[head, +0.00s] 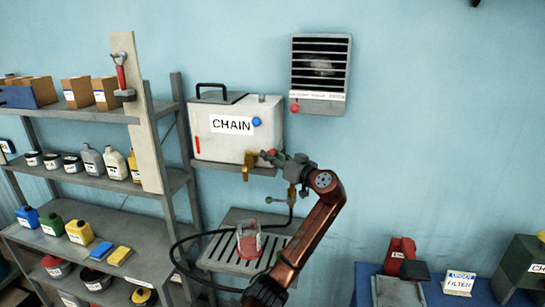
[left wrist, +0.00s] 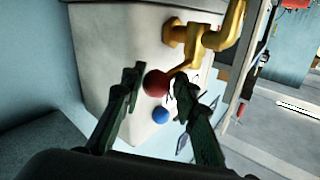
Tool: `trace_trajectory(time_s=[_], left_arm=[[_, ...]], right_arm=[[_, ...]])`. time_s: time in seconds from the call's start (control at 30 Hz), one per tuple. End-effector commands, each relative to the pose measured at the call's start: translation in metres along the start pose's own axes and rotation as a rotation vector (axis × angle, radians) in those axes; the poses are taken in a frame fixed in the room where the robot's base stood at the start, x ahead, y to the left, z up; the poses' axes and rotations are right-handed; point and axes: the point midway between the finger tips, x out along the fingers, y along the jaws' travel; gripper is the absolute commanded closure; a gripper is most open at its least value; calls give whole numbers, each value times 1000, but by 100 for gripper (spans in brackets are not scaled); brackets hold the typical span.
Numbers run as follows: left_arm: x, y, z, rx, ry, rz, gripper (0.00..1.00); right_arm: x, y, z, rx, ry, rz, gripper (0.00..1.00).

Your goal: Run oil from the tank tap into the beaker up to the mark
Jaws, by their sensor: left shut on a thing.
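The pale tank (head: 222,152) labelled CHAIN sits on a wall shelf, with a brass tap (head: 249,161) at its lower right front. The tap also shows in the left wrist view (left wrist: 200,40). My left gripper (head: 270,156) is at the tap, its fingers (left wrist: 158,84) closed around the tap's red ball knob (left wrist: 155,83). A glass beaker (head: 248,241) stands upright below the tap on a slatted tray (head: 221,253). The beaker looks reddish inside; its mark and level are too small to read. No stream is clearly visible. My right gripper is not in view.
A blue round knob (head: 256,122) is on the tank front. A vent (head: 320,72) hangs on the wall at upper right. Shelves (head: 92,177) with bottles and boxes stand at left. A blue bench (head: 440,292) with red and green items is at lower right.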

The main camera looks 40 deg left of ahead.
Motion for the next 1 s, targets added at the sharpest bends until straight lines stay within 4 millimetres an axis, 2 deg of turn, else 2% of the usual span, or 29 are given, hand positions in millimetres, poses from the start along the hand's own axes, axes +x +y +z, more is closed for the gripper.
trace_trajectory(time_s=[0.03,0.1,0.13,0.3,0.87,1.0], left_arm=[[1,1,-9,-9,15,12,100],[1,1,-9,-9,15,12,100],[1,1,-9,-10,15,12,70],[1,1,-8,-8,14,11,60],[0,2,-3,-3,9,9,60],[-8,3,-4,-4,10,11,60]], right_arm=[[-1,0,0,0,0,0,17],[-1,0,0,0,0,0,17],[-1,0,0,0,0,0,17],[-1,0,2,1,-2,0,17],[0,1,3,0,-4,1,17],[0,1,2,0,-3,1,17]])
